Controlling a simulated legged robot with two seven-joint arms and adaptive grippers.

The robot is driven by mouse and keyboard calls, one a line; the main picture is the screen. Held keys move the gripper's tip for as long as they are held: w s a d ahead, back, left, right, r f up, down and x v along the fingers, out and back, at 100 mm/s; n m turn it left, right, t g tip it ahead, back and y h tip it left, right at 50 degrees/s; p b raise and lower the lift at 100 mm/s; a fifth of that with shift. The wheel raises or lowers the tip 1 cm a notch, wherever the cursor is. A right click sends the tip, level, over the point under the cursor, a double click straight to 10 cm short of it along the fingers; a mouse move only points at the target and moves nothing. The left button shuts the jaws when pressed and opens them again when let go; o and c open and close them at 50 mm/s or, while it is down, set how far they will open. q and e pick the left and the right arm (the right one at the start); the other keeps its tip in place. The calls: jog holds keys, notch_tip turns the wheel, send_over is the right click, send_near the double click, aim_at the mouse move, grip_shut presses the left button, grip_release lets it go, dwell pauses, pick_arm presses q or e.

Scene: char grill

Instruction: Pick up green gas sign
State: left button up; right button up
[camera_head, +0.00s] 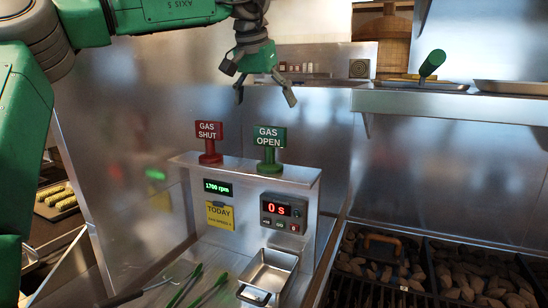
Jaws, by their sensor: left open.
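The green "GAS OPEN" sign (269,138) stands upright on a green post and round base. It sits on the right part of a narrow metal ledge (240,170). The red "GAS SHUT" sign (209,132) stands to its left on the same ledge. My left gripper (266,94) hangs above the green sign, fingers pointing down and spread open, with nothing between them. It looks apart from the sign. My right gripper is not in view.
Below the ledge are a timer reading 0 s (283,211), a green rpm display (218,188) and a yellow note (220,215). A metal pan (268,275) and tongs (205,290) lie in front. A charcoal grill (440,270) and a shelf (450,103) are at the right.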

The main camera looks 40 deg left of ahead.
aim_at(271, 136)
pick_arm(q)
jog(key=x, duration=0.5)
jog(key=shift+w+a, duration=0.1)
jog(key=shift+a, duration=0.05)
jog(key=x, duration=0.5)
jog(key=c, duration=1.7)
